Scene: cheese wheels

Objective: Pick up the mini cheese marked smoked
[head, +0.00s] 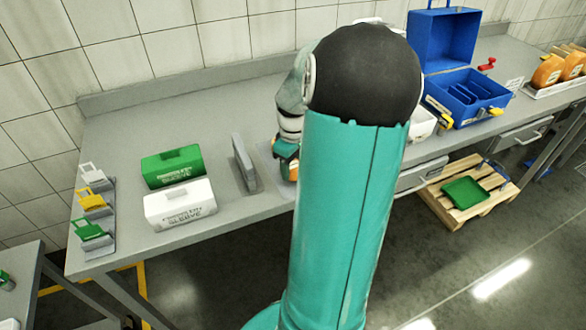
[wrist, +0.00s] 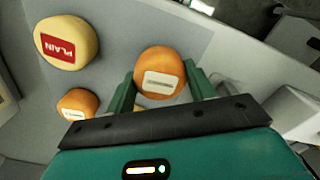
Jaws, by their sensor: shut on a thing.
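In the wrist view my gripper (wrist: 161,88) has its two green fingers on either side of an orange mini cheese (wrist: 160,62). The fingers are shut on it. Its pale label is too blurred to read. A second, smaller-looking orange cheese (wrist: 78,97) with a pale label lies to the left. A pale yellow cheese with a red PLAIN label (wrist: 75,30) lies at the upper left. In the head view my gripper (head: 286,150) is mostly hidden behind my arm, with a bit of orange below it. I cannot tell whether the held cheese is off the surface.
On the bench, a grey upright plate (head: 244,163) stands left of my gripper. Further left are a green box (head: 172,165) and a white box (head: 180,207). A blue crate (head: 466,97) stands to the right. My arm hides the bench's middle.

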